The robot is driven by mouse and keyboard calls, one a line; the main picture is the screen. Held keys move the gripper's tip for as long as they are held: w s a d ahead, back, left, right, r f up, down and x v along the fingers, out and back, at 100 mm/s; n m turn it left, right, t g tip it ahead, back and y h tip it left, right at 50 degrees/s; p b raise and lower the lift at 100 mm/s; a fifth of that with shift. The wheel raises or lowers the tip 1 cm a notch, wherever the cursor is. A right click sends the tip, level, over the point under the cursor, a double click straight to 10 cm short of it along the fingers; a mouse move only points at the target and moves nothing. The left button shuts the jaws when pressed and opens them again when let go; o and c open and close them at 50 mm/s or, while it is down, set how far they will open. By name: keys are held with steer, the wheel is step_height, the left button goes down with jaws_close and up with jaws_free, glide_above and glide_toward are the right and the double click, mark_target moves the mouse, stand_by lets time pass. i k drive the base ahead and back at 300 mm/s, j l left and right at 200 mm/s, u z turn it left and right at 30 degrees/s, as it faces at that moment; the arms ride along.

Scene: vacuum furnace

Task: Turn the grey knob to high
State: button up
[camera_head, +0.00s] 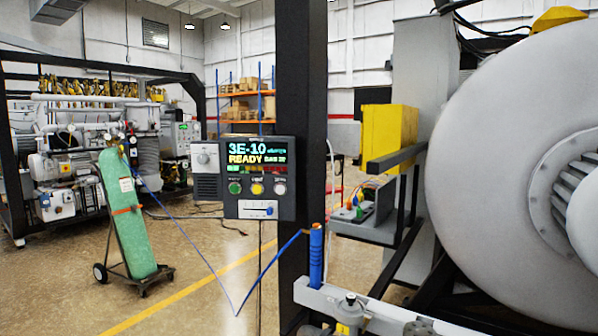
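A round light-grey knob (203,158) sits on a grey panel at the left side of a dark control box (287,150). The panel is mounted at a black upright post. The knob is small in view, and I cannot tell its pointer direction or any setting marks. My gripper is not in view, and nothing is seen touching the knob.
The box has a lit display reading 3E-10 and READY, several round buttons and a slider (269,211). A blue hose (245,290) hangs below. A green gas cylinder (128,215) stands left. A large grey furnace door (500,130) fills the right. Open floor lies left of the post.

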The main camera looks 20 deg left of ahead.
mark_target(203, 159)
steer(key=u, duration=1.2)
